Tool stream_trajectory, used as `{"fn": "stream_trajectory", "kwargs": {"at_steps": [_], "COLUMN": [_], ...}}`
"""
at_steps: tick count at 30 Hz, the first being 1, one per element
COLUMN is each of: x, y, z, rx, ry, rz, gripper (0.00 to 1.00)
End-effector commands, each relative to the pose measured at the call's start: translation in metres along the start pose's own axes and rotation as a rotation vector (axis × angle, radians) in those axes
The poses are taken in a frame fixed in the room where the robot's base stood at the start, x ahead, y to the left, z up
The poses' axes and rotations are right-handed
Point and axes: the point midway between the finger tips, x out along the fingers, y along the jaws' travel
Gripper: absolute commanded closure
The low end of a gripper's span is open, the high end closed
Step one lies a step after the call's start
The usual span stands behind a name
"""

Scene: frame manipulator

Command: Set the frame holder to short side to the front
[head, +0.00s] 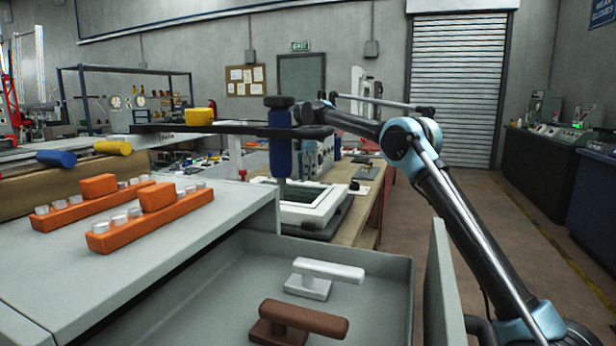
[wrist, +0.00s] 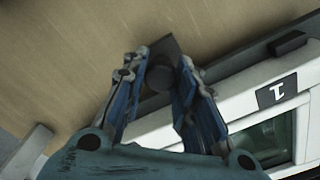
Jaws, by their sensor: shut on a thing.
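A white frame-shaped unit (head: 325,207) with a dark green inner panel lies on the wooden workbench, below and right of my gripper. It looks like the frame holder. My gripper (head: 281,176), blue, points down at its far left part. In the wrist view, the gripper (wrist: 160,66) is shut on a dark grey round knob or post (wrist: 160,78), set on a dark strip. The white frame (wrist: 245,106) is beside it at the right, with a black label (wrist: 277,92) bearing a white symbol. The fingers hide the knob's sides; which side faces front I cannot tell.
A grey cabinet top (head: 60,275) at left carries two orange racks (head: 150,218). Its open drawer (head: 375,270) in front holds a white handle (head: 325,271) and a brown handle (head: 302,318).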

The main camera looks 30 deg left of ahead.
Motion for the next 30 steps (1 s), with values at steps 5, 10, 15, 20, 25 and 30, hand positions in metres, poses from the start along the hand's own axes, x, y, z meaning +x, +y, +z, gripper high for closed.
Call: {"fn": "stream_trajectory", "kwargs": {"at_steps": [5, 10, 15, 20, 25, 30], "x": [-0.002, -0.002, -0.001, -0.004, -0.018, -0.041], "y": [0.004, 0.003, 0.003, 0.002, 0.003, 0.003], "z": [0.002, 0.000, -0.001, -0.001, -0.001, 0.000], "rx": [0.001, 0.001, 0.000, 0.000, 0.000, 0.000], "ry": [-0.002, -0.001, 0.000, 0.001, 0.001, 0.001], "rz": [0.015, 0.013, 0.011, 0.010, 0.010, 0.010], "gripper": [1.00, 0.52, 0.52, 0.52, 0.52, 0.52]}}
